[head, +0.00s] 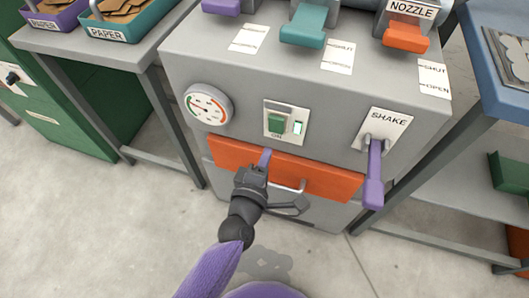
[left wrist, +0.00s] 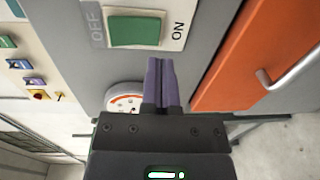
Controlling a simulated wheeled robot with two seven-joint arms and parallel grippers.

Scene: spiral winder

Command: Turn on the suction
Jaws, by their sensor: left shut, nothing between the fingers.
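A green rocker switch (head: 277,124) sits on a pale plate on the grey machine's front, with ON marked below it and a small whitish indicator (head: 298,128) to its right. In the left wrist view the switch (left wrist: 134,31) shows between the words OFF and ON. I cannot tell which way it is tipped. My left gripper (head: 265,157) is shut and empty, its purple fingers pointing up just below the switch plate, in front of the orange drawer. The closed fingers (left wrist: 162,83) show near the switch in the left wrist view. My right gripper is out of view.
A round gauge (head: 208,107) is left of the switch. A purple SHAKE lever (head: 374,172) hangs at the right. The orange drawer (head: 330,179) has a protruding metal handle (head: 290,186). Teal (head: 304,25) and orange (head: 405,37) levers are above.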

